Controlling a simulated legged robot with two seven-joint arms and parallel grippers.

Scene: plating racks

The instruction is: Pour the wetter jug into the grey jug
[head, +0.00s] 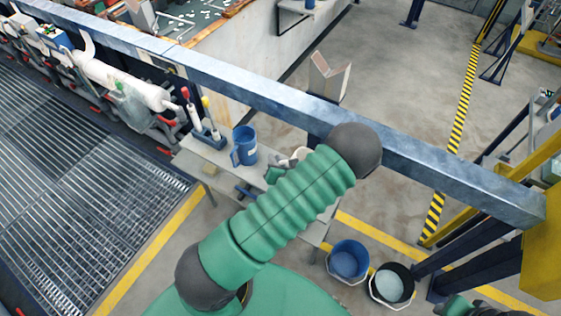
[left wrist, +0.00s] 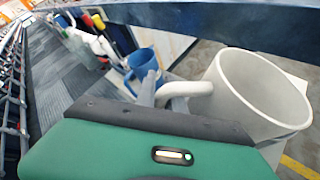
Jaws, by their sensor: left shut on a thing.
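The pale grey jug (left wrist: 236,105) is large in the left wrist view, its open mouth facing the camera and its handle pointing left. In the head view only a bit of it (head: 301,154) shows beside my green arm. My left gripper (left wrist: 152,90) is shut on the grey jug's handle. In the head view my arm hides most of this gripper (head: 276,170). A blue jug (head: 245,146), the likely wetter jug, stands upright on the bench, left of the gripper. It also shows in the left wrist view (left wrist: 143,66). Its contents are hidden. My right gripper is out of view.
The grey bench (head: 207,160) also bears a holder with red- and yellow-topped tools (head: 205,122). A blue steel beam (head: 262,92) runs close behind. A blue bucket (head: 348,261) and a black bucket (head: 391,285) stand on the floor at right. Metal grating (head: 70,200) lies left.

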